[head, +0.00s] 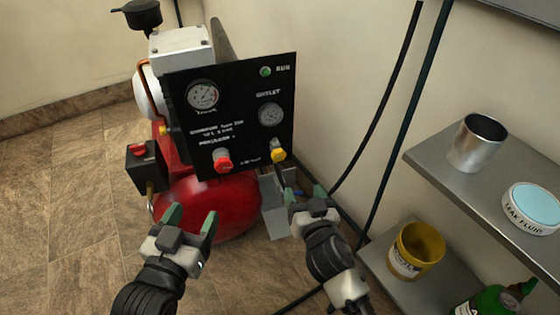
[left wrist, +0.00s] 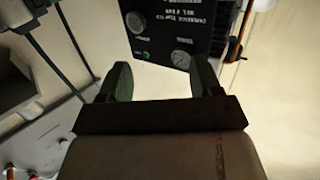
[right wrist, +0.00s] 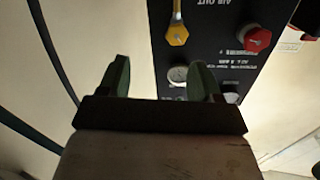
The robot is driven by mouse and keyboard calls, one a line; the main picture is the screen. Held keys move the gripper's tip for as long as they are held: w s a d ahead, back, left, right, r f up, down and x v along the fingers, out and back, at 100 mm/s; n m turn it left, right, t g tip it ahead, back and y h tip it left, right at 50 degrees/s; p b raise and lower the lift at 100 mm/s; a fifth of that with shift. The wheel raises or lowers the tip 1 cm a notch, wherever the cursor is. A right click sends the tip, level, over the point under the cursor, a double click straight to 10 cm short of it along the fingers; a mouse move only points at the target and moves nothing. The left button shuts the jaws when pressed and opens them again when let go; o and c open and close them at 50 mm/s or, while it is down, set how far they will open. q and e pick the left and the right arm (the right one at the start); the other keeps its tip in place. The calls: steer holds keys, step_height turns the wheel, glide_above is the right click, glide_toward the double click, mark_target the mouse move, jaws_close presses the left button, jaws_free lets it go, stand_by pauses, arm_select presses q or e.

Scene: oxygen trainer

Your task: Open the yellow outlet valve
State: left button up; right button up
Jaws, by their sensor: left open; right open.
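The yellow outlet valve (head: 278,154) is at the lower right of the black control panel (head: 240,112). In the right wrist view the yellow valve (right wrist: 177,34) shows at the top, beyond the fingertips and apart from them. My right gripper (head: 305,195) is open and empty, below and to the right of the valve in the head view. My left gripper (head: 190,218) is open and empty, in front of the red tank (head: 225,205). The left wrist view shows part of the panel (left wrist: 185,25), but I cannot make out the yellow valve there.
A red knob (head: 223,162) is left of the yellow valve. Two gauges and a green lamp (head: 265,71) are on the panel. Dark hoses (head: 385,130) hang along the wall. A shelf (head: 440,150) at right holds a metal cup (head: 473,145) and a leak fluid tub (head: 532,207).

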mark_target(279, 158)
steer(key=shift+n+t+y, duration=0.3)
steer(key=shift+n+y, duration=0.1)
steer(key=shift+y, duration=0.3)
steer(key=x, duration=0.3)
steer(key=a+b+x, duration=0.1)
steer(key=x, duration=0.3)
steer(key=b+x, duration=0.1)
steer(key=x, duration=0.2)
steer(key=shift+a+r, duration=0.3)
steer(key=shift+a, duration=0.1)
arm_select(q)
step_height(279, 158, up, 8)
steer(key=s+d+t+h, duration=0.1)
steer(key=t+h, duration=0.1)
steer(key=t, duration=0.4)
steer(key=shift+s+t+h, duration=0.25)
steer(key=shift+t+h, duration=0.05)
steer(key=shift+t, duration=0.1)
arm_select(e)
steer(key=shift+w+a, duration=0.25)
steer(key=shift+w, duration=0.45)
arm_select(q)
steer(key=shift+f, duration=0.1)
arm_select(e)
steer(key=c, duration=0.9)
